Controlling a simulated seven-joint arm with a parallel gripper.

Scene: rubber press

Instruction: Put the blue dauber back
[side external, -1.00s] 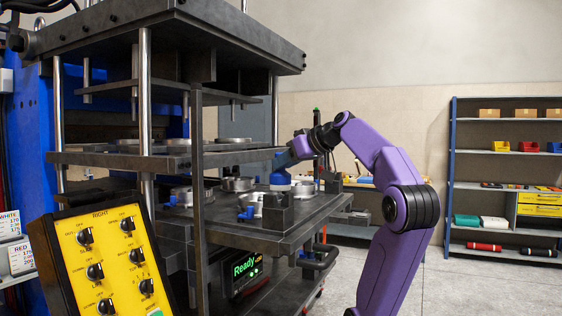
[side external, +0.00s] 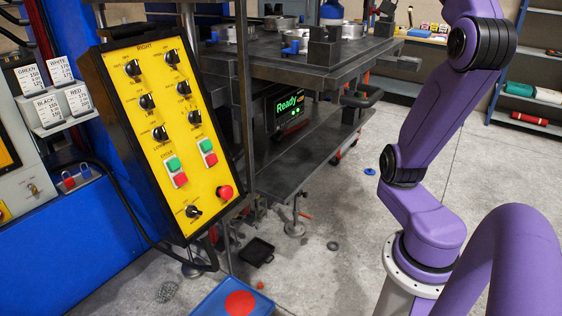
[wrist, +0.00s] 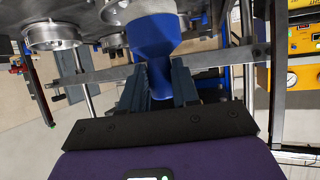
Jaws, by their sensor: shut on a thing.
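The blue dauber (wrist: 153,42) is in my gripper (wrist: 157,85) in the wrist view, with the two dark jaws shut on its narrower near end. Its wide end points away from me, towards a round metal mould (wrist: 120,10) that it partly overlaps. In the side external view, the lower part of the dauber (side external: 330,13) shows at the top edge, over the press table (side external: 270,55) beside a metal cup (side external: 351,30). My gripper's jaws are cut off above that view. I cannot tell whether the dauber touches the metal.
A yellow control panel (side external: 165,130) stands at the left. A blue tray (side external: 205,303) with a red disc lies low in front. Another round mould (wrist: 52,37) is left in the wrist view.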

